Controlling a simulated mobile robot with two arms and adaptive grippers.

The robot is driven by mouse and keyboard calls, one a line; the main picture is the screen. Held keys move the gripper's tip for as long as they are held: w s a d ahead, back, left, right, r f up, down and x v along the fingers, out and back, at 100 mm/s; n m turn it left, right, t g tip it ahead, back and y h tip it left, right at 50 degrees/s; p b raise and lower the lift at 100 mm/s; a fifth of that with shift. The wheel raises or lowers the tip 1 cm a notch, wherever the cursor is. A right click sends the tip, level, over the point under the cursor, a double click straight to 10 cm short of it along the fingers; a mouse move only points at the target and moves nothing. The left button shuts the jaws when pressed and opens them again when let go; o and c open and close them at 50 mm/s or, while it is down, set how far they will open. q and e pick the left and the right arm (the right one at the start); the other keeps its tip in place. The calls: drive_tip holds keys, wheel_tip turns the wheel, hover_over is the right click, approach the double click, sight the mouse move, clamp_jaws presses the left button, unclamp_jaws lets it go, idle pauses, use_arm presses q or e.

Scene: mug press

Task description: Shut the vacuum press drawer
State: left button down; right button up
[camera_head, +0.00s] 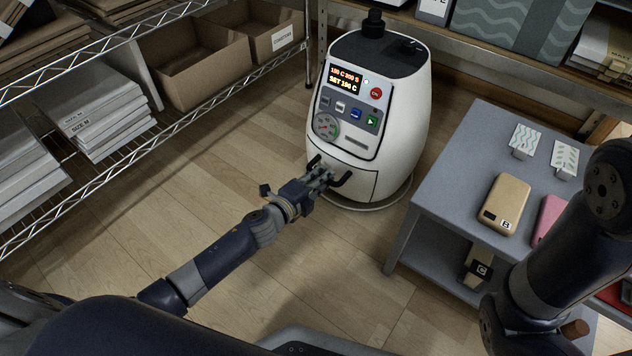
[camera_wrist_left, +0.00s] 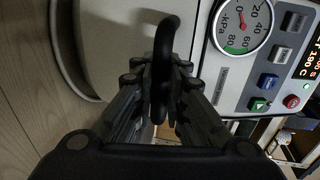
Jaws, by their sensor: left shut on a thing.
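The vacuum press (camera_head: 385,120) is a white rounded machine with a dark top, standing on the floor at the upper middle of the head view. Its drawer (camera_head: 358,183) is the low front panel under the gauge and buttons. The drawer front looks about level with the body; I cannot tell whether a small gap is left. My left gripper (camera_head: 324,180) is at the drawer front, shut on its dark handle (camera_head: 343,180). In the left wrist view the curved handle (camera_wrist_left: 164,45) stands between the fingers. My right gripper is out of view.
A grey table (camera_head: 445,185) at the right holds a tan case (camera_head: 505,205), a pink case (camera_head: 549,217) and two patterned cards. My right arm is over its near side. A wire shelf (camera_head: 200,100) with cardboard boxes runs along the left. The floor between is clear.

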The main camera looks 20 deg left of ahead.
use_arm(q)
drive_tip(key=shift+w+d, duration=0.1)
drive_tip(key=shift+w, duration=0.15)
drive_tip(key=c, duration=1.6)
unclamp_jaws()
drive_tip(key=shift+s, duration=0.1)
drive_tip(key=v, duration=1.2)
